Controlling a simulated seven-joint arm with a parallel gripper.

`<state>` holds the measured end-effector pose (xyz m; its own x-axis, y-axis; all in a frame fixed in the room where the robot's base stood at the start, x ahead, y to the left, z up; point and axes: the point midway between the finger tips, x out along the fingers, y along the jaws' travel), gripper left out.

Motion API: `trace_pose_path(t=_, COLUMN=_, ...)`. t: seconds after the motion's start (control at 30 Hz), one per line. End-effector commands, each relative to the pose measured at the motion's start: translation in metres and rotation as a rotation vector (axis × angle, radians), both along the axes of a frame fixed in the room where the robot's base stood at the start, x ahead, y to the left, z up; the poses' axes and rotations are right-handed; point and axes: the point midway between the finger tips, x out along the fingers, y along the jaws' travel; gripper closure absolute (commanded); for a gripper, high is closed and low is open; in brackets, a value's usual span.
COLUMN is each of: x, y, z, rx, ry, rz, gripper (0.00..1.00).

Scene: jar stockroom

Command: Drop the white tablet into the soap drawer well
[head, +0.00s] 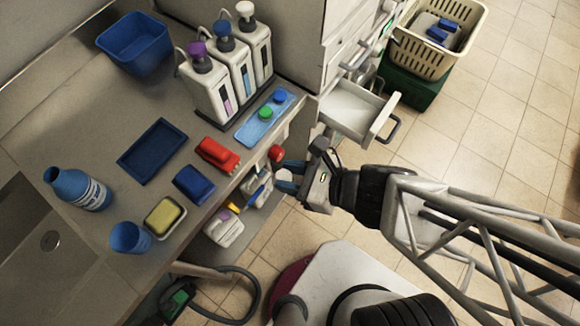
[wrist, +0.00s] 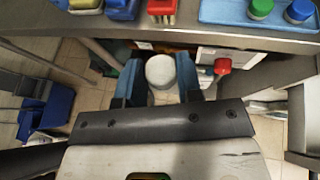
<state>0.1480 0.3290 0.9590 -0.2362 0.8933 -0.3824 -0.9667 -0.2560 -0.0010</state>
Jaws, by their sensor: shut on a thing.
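My gripper (head: 288,177) has blue fingers and is just off the counter's front edge, above the floor. In the wrist view, my gripper (wrist: 160,82) is shut on the white tablet (wrist: 160,71), a round white piece between the two fingers. In the head view the tablet is small and mostly hidden by the fingers. An open white drawer (head: 352,108) with a dark handle juts from the white cabinet, up and right of my gripper and apart from it. I cannot tell whether it has a separate well inside.
The counter holds a blue tray (head: 152,150), red (head: 217,154) and blue (head: 193,184) brushes, a sponge dish (head: 165,217) and pump bottles (head: 207,85). A red-capped bottle (head: 276,153) stands below the counter edge near my gripper. A cream basket (head: 437,40) sits beyond the drawer.

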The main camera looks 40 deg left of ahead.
Motion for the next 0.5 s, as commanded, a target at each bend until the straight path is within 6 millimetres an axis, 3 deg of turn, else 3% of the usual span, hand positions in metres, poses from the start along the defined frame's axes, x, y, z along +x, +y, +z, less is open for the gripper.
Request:
trace_pose_path(t=0.27, x=0.027, y=0.01, z=0.006, rx=0.004, ry=-0.002, rz=-0.003, gripper=0.89)
trace_pose_path(t=0.5, x=0.072, y=0.022, z=0.013, rx=0.008, ry=-0.006, rz=-0.004, gripper=0.89)
